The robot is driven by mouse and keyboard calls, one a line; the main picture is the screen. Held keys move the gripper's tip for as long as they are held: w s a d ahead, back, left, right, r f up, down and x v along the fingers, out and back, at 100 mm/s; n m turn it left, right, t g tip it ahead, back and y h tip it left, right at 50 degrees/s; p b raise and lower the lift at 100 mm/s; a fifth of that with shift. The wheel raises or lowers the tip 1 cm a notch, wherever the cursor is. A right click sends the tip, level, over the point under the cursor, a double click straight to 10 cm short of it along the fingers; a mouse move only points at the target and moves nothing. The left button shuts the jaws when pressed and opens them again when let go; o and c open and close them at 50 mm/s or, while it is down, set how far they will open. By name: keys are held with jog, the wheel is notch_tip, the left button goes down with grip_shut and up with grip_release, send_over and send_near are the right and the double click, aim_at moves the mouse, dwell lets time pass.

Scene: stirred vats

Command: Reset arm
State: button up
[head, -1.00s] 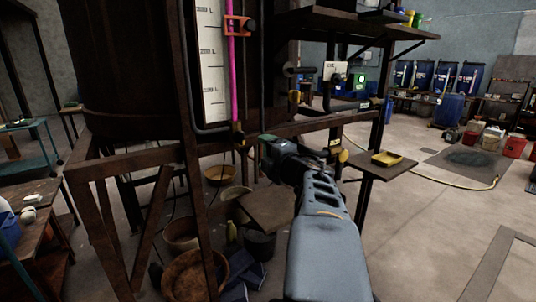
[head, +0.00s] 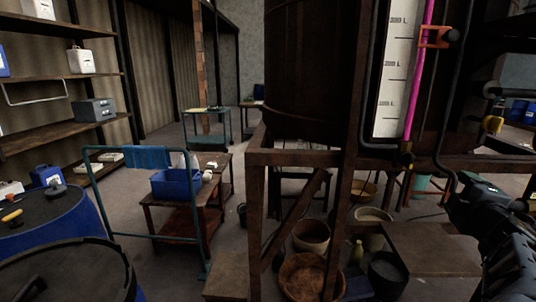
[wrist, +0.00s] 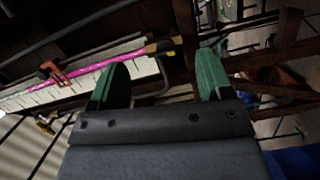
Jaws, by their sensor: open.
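My gripper shows in the wrist view (wrist: 160,85) as two green fingers spread wide apart, with nothing between them. In the head view my arm reaches in at the right edge, and the gripper end (head: 462,192) is dark and partly hard to make out. It is in front of the rusty vat stand, below the level scale. The dark vat (head: 310,70) stands on a rusty frame. A white scale (head: 396,75) with a magenta tube (head: 416,85) and an orange clamp (head: 436,37) runs down its front.
A teal cart (head: 110,185) and a wooden table with a blue bin (head: 176,184) stand left of the vat. Blue drums (head: 62,222) are at the near left, shelves (head: 60,77) behind. Bowls and buckets (head: 312,236) lie under the stand. Floor shows between table and stand.

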jog(key=s+d+f+m+g+h+p, duration=0.1)
jog(key=s+d+f+m+g+h, duration=0.35)
jog(key=m, duration=0.35)
jog(key=s+a+f+m+g+y+p, duration=0.1)
jog(key=a+f+m+g+y+p, duration=0.2)
jog(key=a+f+m+g+p, duration=0.25)
jog(key=s+a+n+g+y+p, duration=0.1)
jog(key=s+a+y+p, duration=0.3)
jog(key=a, duration=2.4)
jog(key=g+y+p, duration=0.1)
jog(key=y+p, duration=0.1)
jog(key=y, duration=0.2)
jog(key=shift+n+g+p, duration=0.35)
jog(key=shift+g, duration=0.05)
